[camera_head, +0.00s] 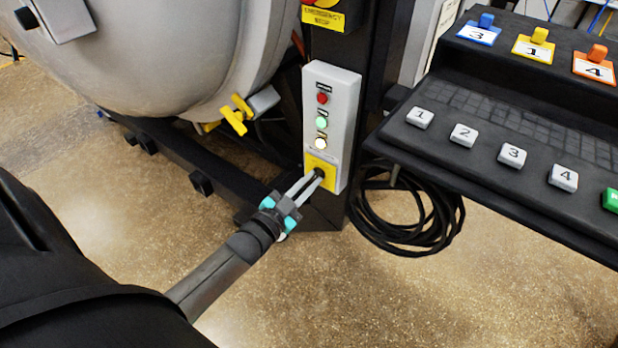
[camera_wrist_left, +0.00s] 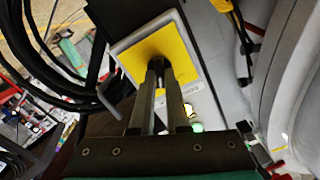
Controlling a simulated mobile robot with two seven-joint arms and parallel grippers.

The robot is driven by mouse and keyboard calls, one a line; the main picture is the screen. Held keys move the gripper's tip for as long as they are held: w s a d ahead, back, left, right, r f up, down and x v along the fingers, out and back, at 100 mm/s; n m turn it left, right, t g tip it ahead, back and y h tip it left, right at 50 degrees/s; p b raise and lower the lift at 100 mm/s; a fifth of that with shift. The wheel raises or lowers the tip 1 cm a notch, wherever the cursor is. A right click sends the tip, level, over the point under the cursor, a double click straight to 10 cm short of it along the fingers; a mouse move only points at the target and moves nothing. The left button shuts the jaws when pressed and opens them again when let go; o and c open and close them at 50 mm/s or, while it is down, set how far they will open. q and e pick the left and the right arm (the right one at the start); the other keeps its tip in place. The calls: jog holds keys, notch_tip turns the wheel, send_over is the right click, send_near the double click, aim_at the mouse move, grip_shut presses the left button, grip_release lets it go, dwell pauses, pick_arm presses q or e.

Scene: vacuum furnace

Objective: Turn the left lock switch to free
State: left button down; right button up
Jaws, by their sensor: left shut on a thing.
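The lock switch is a black knob (camera_head: 319,172) on a yellow plate (camera_head: 324,162) at the bottom of a grey control box (camera_head: 337,92). My left gripper (camera_head: 314,178) reaches it from the lower left and is shut on the knob. In the left wrist view the two fingers of my left gripper (camera_wrist_left: 160,72) sit on either side of the dark knob, in front of the yellow plate (camera_wrist_left: 172,45). The knob is mostly hidden by the fingers, so its exact angle cannot be told. My right gripper is not in view.
Red, green and white lights (camera_head: 322,120) sit above the switch. A dark console (camera_head: 480,140) with numbered buttons stands at the right. A coiled black cable (camera_head: 440,225) lies on the floor below it. The grey furnace vessel (camera_head: 170,50) fills the upper left.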

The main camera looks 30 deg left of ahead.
pick_arm(q)
jog(key=shift+m, duration=0.6)
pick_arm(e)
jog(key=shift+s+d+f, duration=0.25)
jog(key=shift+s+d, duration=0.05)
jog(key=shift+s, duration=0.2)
pick_arm(q)
jog(key=c, duration=0.9)
grip_release()
jog(key=shift+s, duration=0.15)
jog(key=shift+s+p, duration=0.35)
jog(key=s+a+p, duration=0.1)
jog(key=s+p, duration=0.2)
jog(key=s, duration=1.1)
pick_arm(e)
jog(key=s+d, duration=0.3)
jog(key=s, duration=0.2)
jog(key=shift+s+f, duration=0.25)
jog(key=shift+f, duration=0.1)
pick_arm(q)
jog(key=shift+s+a, duration=0.1)
